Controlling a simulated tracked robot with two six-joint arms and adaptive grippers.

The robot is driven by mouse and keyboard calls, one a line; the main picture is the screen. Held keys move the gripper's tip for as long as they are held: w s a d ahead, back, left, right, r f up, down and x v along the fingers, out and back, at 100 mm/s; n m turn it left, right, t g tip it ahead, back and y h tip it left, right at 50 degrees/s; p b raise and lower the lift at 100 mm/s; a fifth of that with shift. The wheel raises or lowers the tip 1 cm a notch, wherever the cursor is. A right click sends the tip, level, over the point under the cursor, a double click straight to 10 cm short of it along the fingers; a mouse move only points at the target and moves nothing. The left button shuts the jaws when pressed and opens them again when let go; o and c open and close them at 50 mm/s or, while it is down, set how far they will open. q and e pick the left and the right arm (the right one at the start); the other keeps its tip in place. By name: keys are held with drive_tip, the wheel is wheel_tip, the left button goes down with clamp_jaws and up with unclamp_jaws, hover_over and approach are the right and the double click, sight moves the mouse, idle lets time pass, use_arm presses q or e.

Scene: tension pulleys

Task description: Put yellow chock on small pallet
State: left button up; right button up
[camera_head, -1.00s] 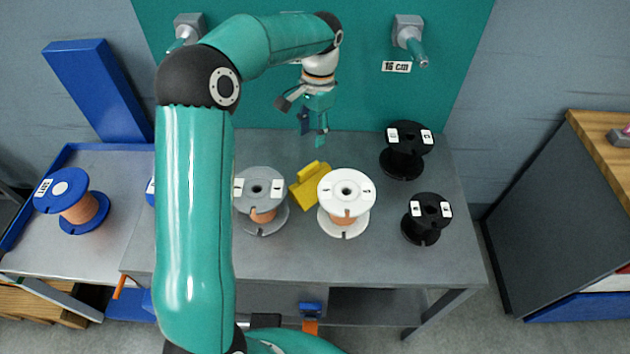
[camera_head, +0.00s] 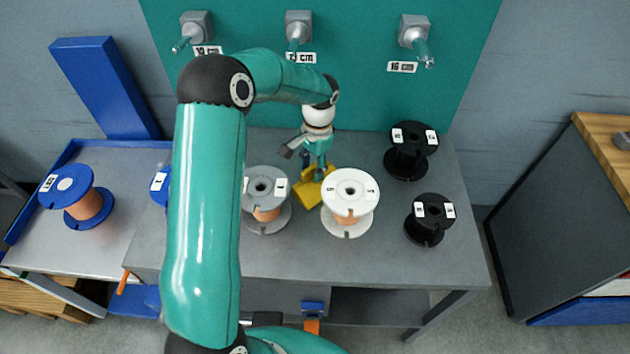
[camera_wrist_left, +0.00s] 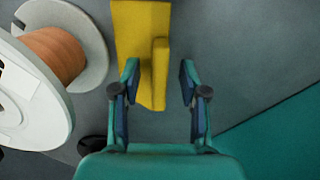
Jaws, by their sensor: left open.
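The yellow chock (camera_head: 308,193) lies on the grey table (camera_head: 360,262), between the grey spool and the white spool. My left gripper (camera_head: 312,168) is open over the chock's far end and hides part of it. In the left wrist view the chock (camera_wrist_left: 138,30) has a raised ridge reaching between the open fingers (camera_wrist_left: 160,76). The fingers look apart from the ridge, with the left one closer to the chock. Wooden slats (camera_head: 38,300) show low at the left; I cannot tell whether they are the small pallet. My right gripper is out of view.
The white spool (camera_head: 350,192) and grey spool (camera_head: 266,188) stand close beside the chock. Two black spools (camera_head: 410,140) (camera_head: 428,210) stand at the right. A blue spool (camera_head: 70,188) sits on the left tray. Pegs stick out from the teal wall. The table's front strip is clear.

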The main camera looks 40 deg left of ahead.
use_arm(q)
clamp_jaws()
idle(0.5)
